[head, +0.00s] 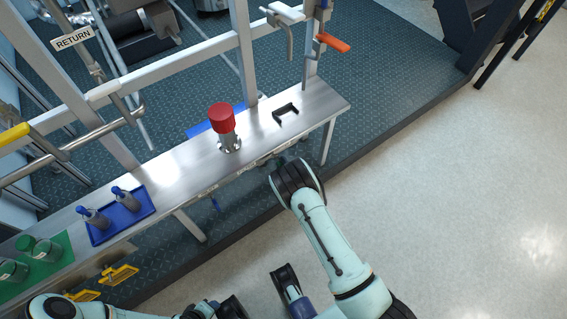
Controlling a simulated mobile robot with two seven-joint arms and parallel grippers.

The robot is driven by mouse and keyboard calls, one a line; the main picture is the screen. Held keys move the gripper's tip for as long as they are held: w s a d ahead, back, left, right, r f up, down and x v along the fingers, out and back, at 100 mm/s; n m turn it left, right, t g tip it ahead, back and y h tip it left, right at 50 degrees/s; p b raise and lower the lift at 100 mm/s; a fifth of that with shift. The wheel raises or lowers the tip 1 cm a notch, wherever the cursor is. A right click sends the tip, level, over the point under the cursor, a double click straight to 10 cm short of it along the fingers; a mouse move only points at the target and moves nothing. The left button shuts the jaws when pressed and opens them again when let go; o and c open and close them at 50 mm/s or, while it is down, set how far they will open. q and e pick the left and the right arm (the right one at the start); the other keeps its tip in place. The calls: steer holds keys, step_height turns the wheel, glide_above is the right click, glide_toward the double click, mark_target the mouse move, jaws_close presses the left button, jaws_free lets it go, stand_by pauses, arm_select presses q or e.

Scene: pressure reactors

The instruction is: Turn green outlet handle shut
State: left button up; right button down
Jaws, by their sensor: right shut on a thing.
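I cannot make out a green outlet handle in the head view. My right arm reaches up from the lower right to the front edge of the steel bench (181,171). My left arm enters at the bottom left. Its dark end, my left gripper (226,308), is cut by the bottom edge, and its jaws cannot be read.
A red-capped fitting (222,118) and a black bracket (285,112) stand on the bench. A blue tray (140,218) holds two bottles, and green-capped jars (38,248) stand left. An orange-handled valve (333,43) is above the right end. The floor at right is clear.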

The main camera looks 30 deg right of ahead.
steer(key=shift+d+r+m+y, duration=0.1)
steer(key=shift+m+y, duration=0.3)
steer(key=shift+m, duration=0.3)
steer(key=shift+m+g+y, duration=0.3)
steer(key=shift+m+y, duration=0.1)
steer(key=shift+m, duration=0.2)
steer(key=shift+m+y, duration=0.6)
steer(key=shift+m, duration=0.2)
steer(key=shift+m+y, duration=0.5)
steer(key=shift+m, duration=0.1)
steer(key=shift+b, duration=0.3)
steer(key=c, duration=1.1)
jaws_free()
steer(key=shift+c, duration=0.2)
